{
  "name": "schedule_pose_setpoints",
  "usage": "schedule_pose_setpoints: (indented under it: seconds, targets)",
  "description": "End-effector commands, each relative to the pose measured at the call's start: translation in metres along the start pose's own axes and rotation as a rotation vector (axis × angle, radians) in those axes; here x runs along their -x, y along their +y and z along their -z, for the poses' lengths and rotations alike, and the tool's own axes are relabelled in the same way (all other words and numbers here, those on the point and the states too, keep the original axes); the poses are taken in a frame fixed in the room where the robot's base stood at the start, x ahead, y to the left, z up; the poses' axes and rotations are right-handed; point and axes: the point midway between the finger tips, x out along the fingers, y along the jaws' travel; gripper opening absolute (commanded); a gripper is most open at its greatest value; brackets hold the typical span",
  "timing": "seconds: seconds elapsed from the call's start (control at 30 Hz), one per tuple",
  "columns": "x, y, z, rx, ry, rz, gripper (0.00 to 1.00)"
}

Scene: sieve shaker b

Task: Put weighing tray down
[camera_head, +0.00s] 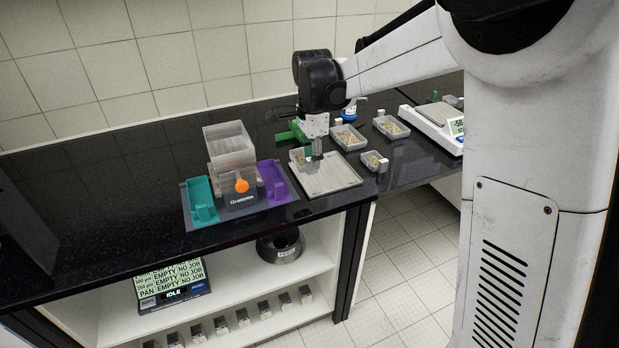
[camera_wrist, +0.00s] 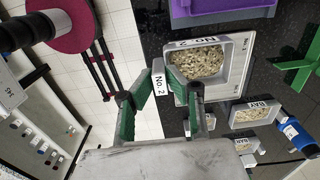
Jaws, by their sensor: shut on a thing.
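My gripper (camera_head: 316,152) is above the bench near its front edge, pointing down. In the wrist view its two green fingers (camera_wrist: 160,88) are closed on the pale tab marked "No. 2" of a small grey weighing tray (camera_wrist: 231,45). The tray is filled with tan granules and looks level. In the head view the tray (camera_head: 297,157) is partly hidden behind my gripper, over the left back part of a pale square plate (camera_head: 335,181). Whether the tray touches the plate or hovers just above it, I cannot tell.
Other granule-filled trays (camera_head: 348,137) (camera_head: 391,127) (camera_head: 374,161) stand to the right, before a balance (camera_head: 433,121). A green object (camera_head: 290,133) lies behind. The far left bench is clear.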

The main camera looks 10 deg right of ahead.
Motion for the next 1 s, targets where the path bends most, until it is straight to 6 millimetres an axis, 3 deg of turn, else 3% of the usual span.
schedule_pose_setpoints:
  seconds: [0.4,0.6,0.83,1.0]
  targets:
    - [-0.046,-0.046,0.064,-0.003,0.000,0.000,0.00]
    - [-0.063,-0.062,0.086,-0.001,0.000,0.000,0.00]
    - [-0.072,-0.066,0.091,0.000,0.000,0.000,0.00]
    - [-0.093,-0.066,0.091,0.000,0.000,0.000,0.00]
